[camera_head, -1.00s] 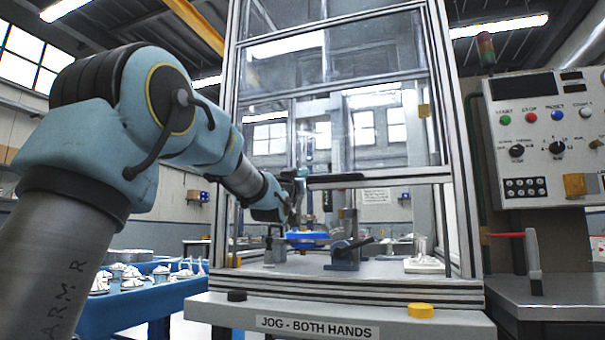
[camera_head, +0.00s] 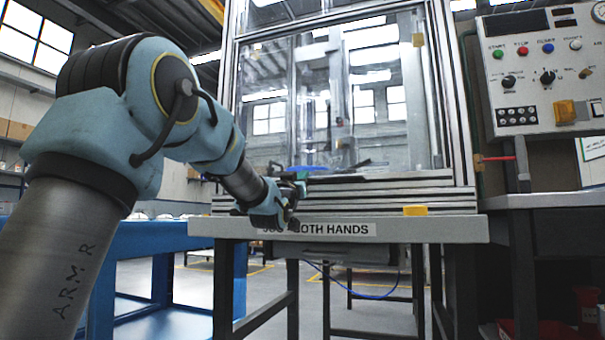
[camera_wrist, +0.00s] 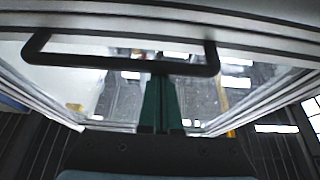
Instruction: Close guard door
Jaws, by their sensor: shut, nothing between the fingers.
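The guard door (camera_head: 385,110) is a clear panel in an aluminium frame on the front of the machine. In the head view its lower edge is down close to the machine's front ledge; whether a gap remains is hard to tell. The black bar handle (camera_wrist: 120,64) crosses the wrist view along the door's bottom rail. My gripper (camera_head: 298,180) is shut and empty at the door's lower edge. In the wrist view its dark green fingertips (camera_wrist: 163,84) meet the handle near its middle; whether they touch is unclear.
The ledge (camera_head: 450,228) carries a yellow button (camera_head: 415,210) and a label partly hidden by my gripper. A control panel (camera_head: 545,75) and a red-handled lever (camera_head: 497,158) stand at right. A blue table (camera_head: 150,240) is at left.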

